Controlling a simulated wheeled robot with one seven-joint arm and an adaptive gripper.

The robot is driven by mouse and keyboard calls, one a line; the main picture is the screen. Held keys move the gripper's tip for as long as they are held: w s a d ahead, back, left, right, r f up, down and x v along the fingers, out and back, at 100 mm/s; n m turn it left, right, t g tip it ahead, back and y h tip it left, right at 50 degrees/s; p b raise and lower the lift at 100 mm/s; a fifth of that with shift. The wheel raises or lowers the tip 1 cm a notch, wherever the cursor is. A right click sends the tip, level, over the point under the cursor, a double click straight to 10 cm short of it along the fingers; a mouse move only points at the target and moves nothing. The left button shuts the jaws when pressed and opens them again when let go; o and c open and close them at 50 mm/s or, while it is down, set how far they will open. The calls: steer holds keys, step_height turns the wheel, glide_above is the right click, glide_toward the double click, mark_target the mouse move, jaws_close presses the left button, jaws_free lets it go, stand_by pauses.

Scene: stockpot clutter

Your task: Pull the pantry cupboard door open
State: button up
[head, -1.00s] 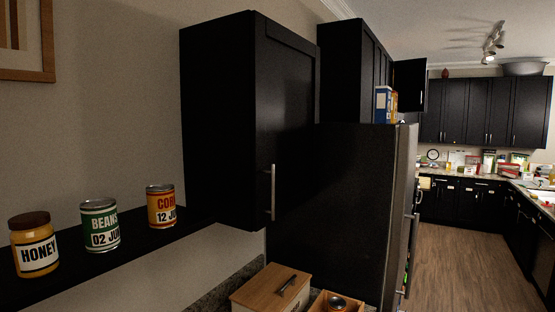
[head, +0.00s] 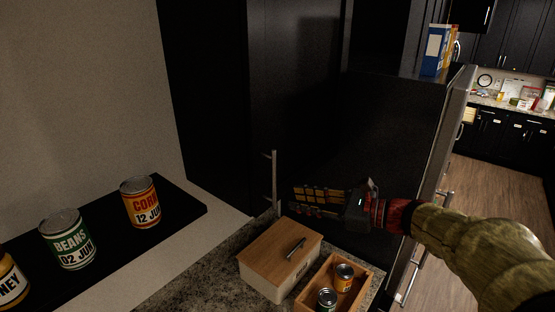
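The pantry cupboard (head: 298,85) is a black wall cabinet at the upper middle of the head view. Its door looks closed. A silvery vertical bar handle (head: 274,182) is on the lower part of the door. My gripper (head: 292,201) reaches in from the right, with its fingers pointing left toward the lower part of the handle. The fingers look parted, with yellow pads showing, and nothing is seen between them. The fingertips appear just right of the handle; whether they touch it cannot be told.
A wooden-lidded box (head: 280,248) and an open wooden crate (head: 358,288) with cans stand on the counter below my gripper. A black shelf (head: 190,208) at left holds a corn can (head: 140,203), beans can (head: 68,240) and honey jar (head: 10,283). The fridge (head: 395,125) stands at right.

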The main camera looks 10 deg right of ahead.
step_height(320, 180, up, 4)
steer(key=w+m+t+y, duration=0.1)
steer(key=r+m+p, duration=0.1)
steer(key=m+p, duration=0.1)
glide_above(274, 200)
steer(key=shift+w, duration=0.3)
steer(key=shift+c, duration=1.3)
steer(key=c, duration=0.4)
